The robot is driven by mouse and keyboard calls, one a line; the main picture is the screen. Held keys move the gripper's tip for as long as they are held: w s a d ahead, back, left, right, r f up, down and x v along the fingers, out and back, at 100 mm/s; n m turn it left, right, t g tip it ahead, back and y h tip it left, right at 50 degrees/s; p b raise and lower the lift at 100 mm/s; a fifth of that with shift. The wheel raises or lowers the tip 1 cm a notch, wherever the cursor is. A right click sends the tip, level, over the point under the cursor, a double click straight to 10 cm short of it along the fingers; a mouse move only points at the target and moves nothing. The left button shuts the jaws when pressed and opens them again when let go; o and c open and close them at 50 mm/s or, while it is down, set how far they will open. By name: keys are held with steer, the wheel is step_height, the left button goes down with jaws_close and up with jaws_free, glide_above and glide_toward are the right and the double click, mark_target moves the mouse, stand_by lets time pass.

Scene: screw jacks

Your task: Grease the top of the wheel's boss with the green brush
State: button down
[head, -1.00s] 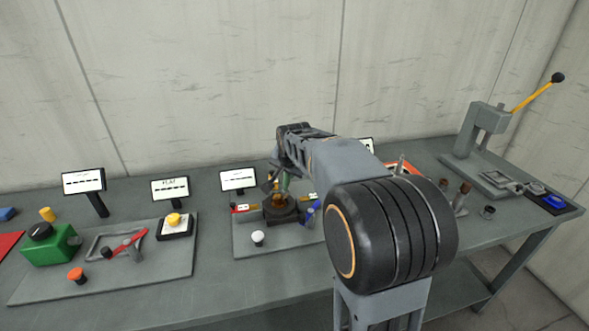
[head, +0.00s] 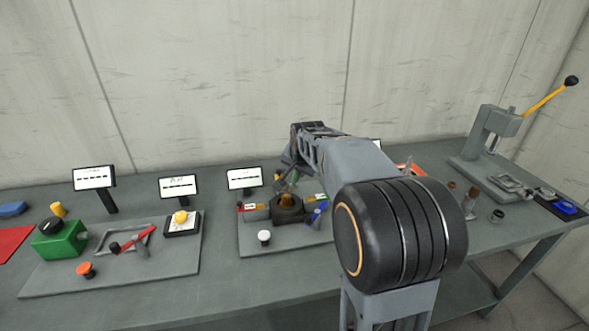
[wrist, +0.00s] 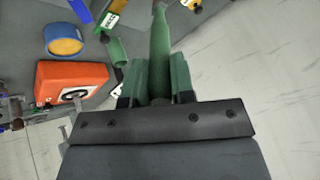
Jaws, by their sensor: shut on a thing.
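In the wrist view my gripper (wrist: 157,88) is shut on the green brush (wrist: 160,45), whose tapered green length points away from the wrist. In the head view my gripper (head: 290,180) is small and partly hidden by my arm. I cannot make out the wheel's boss with certainty.
The pot-like part stands on a grey plate (head: 262,247) with a white knob (head: 264,237) in front. A green box (head: 60,240) is at left, a yellow-levered press (head: 500,130) at right. An orange box (wrist: 70,85) and a blue-and-yellow round part (wrist: 63,40) show at left in the wrist view.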

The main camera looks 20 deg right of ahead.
steer(key=shift+s+a+f+b, duration=0.15)
steer(key=shift+a+b, duration=0.2)
steer(key=shift+a, duration=0.35)
steer(key=shift+s+a+f+b, duration=0.15)
steer(key=shift+a+b, duration=0.15)
steer(key=shift+a, duration=0.35)
stand_by(0.4)
steer(key=shift+r, duration=0.15)
steer(key=shift+d+r, duration=0.1)
steer(key=shift+d, duration=1.2)
steer(key=d, duration=0.2)
steer(key=shift+d, duration=0.35)
steer(key=shift+p, duration=0.35)
